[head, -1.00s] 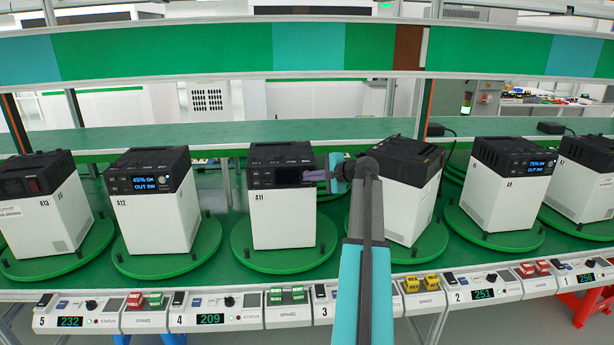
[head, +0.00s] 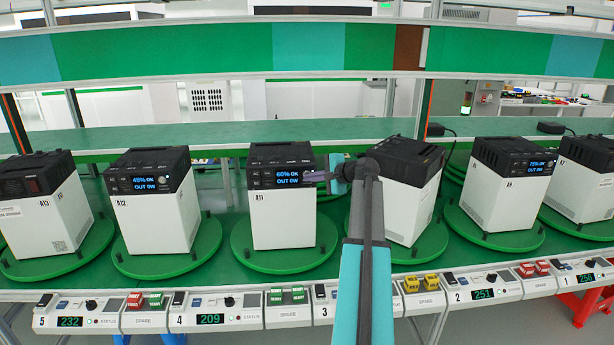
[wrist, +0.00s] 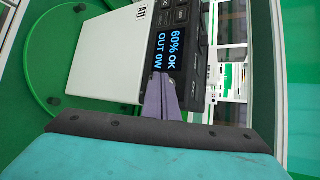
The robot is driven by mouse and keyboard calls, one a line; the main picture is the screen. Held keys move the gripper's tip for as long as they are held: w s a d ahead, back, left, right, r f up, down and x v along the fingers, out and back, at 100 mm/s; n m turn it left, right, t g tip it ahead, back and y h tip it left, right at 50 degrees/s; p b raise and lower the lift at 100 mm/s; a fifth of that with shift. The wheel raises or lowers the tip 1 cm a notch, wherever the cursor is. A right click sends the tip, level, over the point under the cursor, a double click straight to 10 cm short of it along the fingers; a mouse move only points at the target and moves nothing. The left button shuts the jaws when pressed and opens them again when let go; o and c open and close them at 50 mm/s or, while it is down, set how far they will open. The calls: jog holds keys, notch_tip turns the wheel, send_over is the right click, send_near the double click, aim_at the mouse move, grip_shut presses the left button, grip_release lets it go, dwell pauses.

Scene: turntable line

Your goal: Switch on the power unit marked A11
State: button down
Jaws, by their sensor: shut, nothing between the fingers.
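The power unit marked A11 (head: 285,216) is a white box with a black top, upright on a green turntable (head: 262,262). Its display (head: 288,177) is lit and reads "60% OK, OUT 0W". The unit also shows in the wrist view (wrist: 112,52), turned sideways, with its lit display (wrist: 169,50). My gripper (head: 312,177) is shut and empty, with its fingertips at the right side of A11's black front panel. In the wrist view the closed fingers (wrist: 163,88) are at the lower edge of the display and hide part of the panel. I cannot tell if they touch it.
Unit A12 (head: 155,218) stands to the left with a lit display, and A13 (head: 45,215) is farther left. An unlit-looking unit (head: 405,195), turned away, stands just right of my arm. Unit A9 (head: 505,192) is lit. A control strip (head: 240,316) runs along the front edge.

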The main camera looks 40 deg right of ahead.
jog(key=shift+s+a, duration=0.25)
jog(key=shift+s, duration=0.05)
jog(key=shift+s+a, duration=0.1)
jog(key=s+a, duration=0.1)
jog(key=s, duration=0.1)
jog(key=s+a, duration=0.1)
jog(key=a, duration=0.1)
jog(key=shift+s, duration=0.35)
dwell(0.4)
dwell(0.9)
